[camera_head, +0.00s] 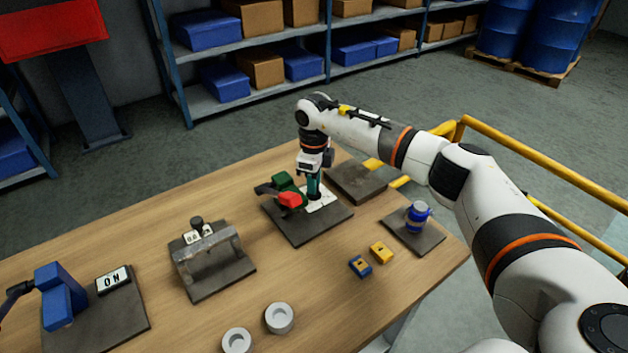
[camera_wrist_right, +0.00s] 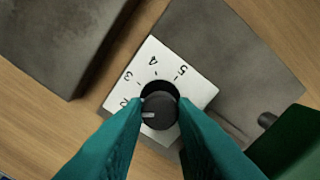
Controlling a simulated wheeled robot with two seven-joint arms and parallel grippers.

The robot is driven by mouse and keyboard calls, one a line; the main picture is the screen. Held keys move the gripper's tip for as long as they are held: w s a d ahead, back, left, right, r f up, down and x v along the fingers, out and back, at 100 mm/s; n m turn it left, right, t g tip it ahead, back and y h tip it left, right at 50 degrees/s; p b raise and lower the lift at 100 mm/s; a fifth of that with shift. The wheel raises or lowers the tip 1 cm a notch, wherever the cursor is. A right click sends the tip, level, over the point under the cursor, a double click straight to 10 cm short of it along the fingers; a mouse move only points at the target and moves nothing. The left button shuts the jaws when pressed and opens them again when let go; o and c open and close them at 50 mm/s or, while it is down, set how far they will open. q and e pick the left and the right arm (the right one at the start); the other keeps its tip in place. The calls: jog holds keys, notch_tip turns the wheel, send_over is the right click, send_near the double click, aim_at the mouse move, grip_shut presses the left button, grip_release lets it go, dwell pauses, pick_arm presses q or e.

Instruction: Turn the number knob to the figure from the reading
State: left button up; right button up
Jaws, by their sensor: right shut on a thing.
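The number knob (camera_wrist_right: 159,108) is a dark round knob with a white pointer mark, on a white dial plate (camera_wrist_right: 195,85). In the right wrist view the figures 2, 3, 4 and 5 show; the lower part of the dial is hidden by my fingers. The pointer faces left, close to the 2 and a little below it. My right gripper (camera_wrist_right: 160,120) is shut on the knob, one teal finger on each side. In the head view my right gripper (camera_head: 314,194) points down onto the white plate (camera_head: 322,203), hiding the knob. My left gripper is out of view.
A green and red device (camera_head: 288,192) sits beside the dial on the same dark plate. A grey-covered unit (camera_head: 208,255), a blue lever block (camera_head: 60,295) with a sign, a blue-white valve (camera_head: 416,217), small blocks and two grey rings (camera_head: 279,318) stand around the table.

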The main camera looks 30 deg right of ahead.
jog(key=m, duration=0.4)
jog(key=shift+r+m, duration=0.1)
jog(key=shift+m, duration=0.2)
jog(key=m, duration=0.3)
jog(key=shift+m+p, duration=0.35)
jog(key=shift+m, duration=0.05)
jog(key=m, duration=0.4)
jog(key=shift+p, duration=0.4)
jog(key=shift+w+m+p, duration=0.1)
jog(key=shift+m+p, duration=0.25)
jog(key=shift+m, duration=1.45)
jog(key=o, duration=1)
jog(key=shift+r, duration=0.1)
